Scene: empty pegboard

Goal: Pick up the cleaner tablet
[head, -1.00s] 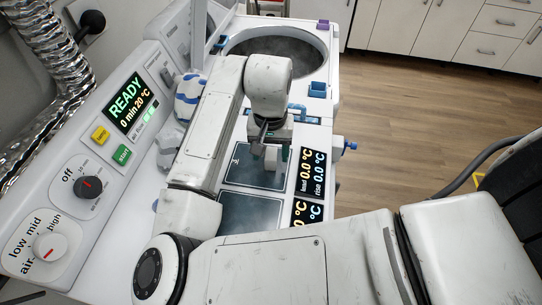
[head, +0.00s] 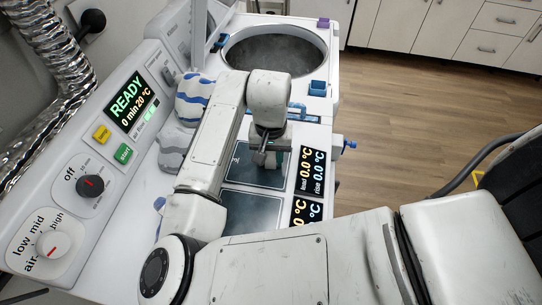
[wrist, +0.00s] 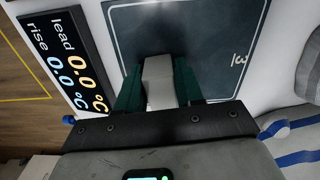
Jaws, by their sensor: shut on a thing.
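The cleaner tablet (wrist: 159,82) appears as a pale grey-white block in the wrist view. It sits between the two green fingers of my gripper (wrist: 158,85), which is shut on it. In the head view my gripper (head: 268,158) points down over the far dark square plate (head: 255,175). The fingers hide part of the tablet. I cannot tell how far the tablet is above the plate, which also fills the top of the wrist view (wrist: 215,40).
A second dark plate (head: 252,213) lies nearer. Temperature displays (head: 311,170) stand to the right. A round basin (head: 275,50) lies beyond. Blue-and-white striped bundles (head: 192,95) sit at left, beside the control panel with its READY screen (head: 127,104). Wooden floor (head: 400,130) is open at right.

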